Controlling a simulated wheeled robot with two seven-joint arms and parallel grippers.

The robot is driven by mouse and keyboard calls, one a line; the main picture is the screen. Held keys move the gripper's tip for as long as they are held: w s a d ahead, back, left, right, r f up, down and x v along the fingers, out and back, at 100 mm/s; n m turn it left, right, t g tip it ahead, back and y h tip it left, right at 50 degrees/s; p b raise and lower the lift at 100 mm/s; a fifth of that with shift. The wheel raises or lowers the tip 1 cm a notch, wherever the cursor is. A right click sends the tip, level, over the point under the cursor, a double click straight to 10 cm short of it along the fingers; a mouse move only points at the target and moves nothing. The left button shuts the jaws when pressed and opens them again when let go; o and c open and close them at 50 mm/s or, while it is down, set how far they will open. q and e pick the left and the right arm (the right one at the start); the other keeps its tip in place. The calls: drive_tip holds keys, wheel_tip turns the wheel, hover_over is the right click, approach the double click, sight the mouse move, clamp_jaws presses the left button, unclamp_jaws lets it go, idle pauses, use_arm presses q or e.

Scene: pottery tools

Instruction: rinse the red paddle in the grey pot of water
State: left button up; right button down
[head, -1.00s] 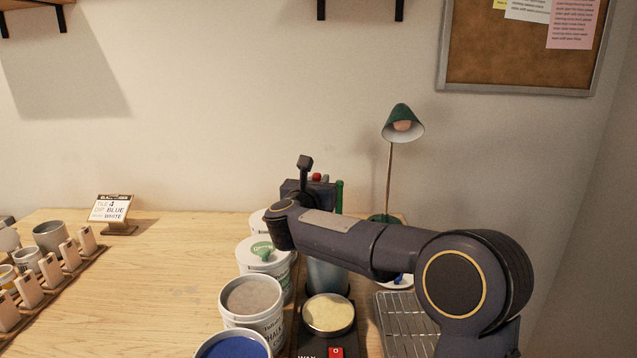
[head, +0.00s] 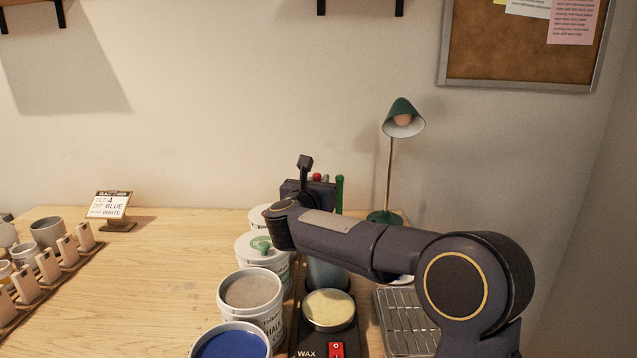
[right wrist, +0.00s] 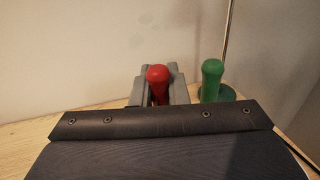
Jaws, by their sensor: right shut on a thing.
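The red paddle shows only as its red handle, upright in the right wrist view (right wrist: 158,83); its rounded tip also shows in the head view (head: 317,177). My right gripper (right wrist: 152,95) is shut on this handle; in the head view its dark body stands just in front of the handle. The paddle's lower part is hidden behind my wrist. A grey-blue pot (head: 326,274) stands partly under my right forearm, nearer than the gripper. Its mouth is hidden, so I cannot see any water. My left gripper is not in view.
A green handle (right wrist: 211,80) stands close right of the red one. White tubs (head: 265,250), a grey-filled tub (head: 268,318) and a blue-filled tub (head: 233,344) line the left. A wax pan (head: 329,310), wire rack (head: 405,318) and green lamp (head: 402,115) are nearby. The left-centre table is clear.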

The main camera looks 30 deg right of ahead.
drive_tip(key=shift+f+b, duration=0.3)
drive_tip(key=shift+b, duration=0.3)
idle(0.9)
drive_tip(key=c, duration=1.3)
unclamp_jaws()
drive_tip(key=shift+c, duration=0.2)
drive_tip(key=shift+a, duration=0.1)
drive_tip(key=b+v, duration=0.1)
drive_tip(key=v, duration=0.6)
drive_tip(key=shift+s+a, duration=0.25)
drive_tip(key=shift+s, duration=0.05)
drive_tip(key=shift+r, duration=0.1)
